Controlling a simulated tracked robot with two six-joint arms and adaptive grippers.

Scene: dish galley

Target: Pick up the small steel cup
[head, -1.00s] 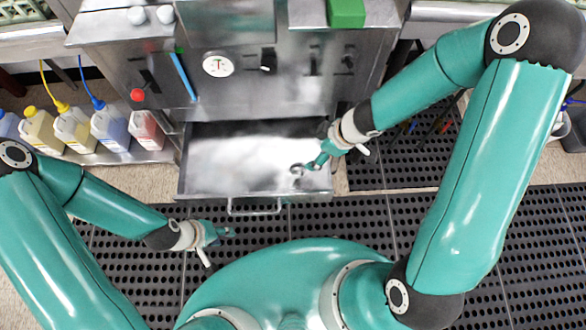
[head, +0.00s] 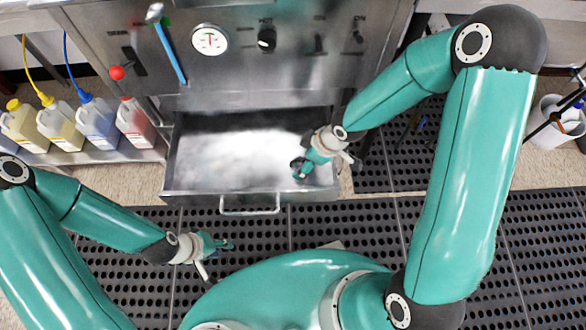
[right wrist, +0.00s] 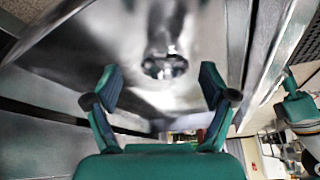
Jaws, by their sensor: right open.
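My right gripper (head: 300,170) is over the right part of the open steel drawer (head: 190,184), tilted down toward it. In the right wrist view my right gripper (right wrist: 160,74) has its two fingers spread with nothing held. A small shiny round steel form with a dark mouth, seemingly the small steel cup (right wrist: 164,66), shows between and beyond the fingertips. It is blurred, and I cannot tell it from a reflection with certainty. I cannot make out a cup in the head view.
The steel machine front with a gauge (head: 209,40) and blue-handled tool (head: 170,54) rises behind the drawer. Several jugs (head: 97,122) stand on a shelf at left. A white bucket (head: 556,122) is at right. The black perforated mat (head: 500,235) in front is clear.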

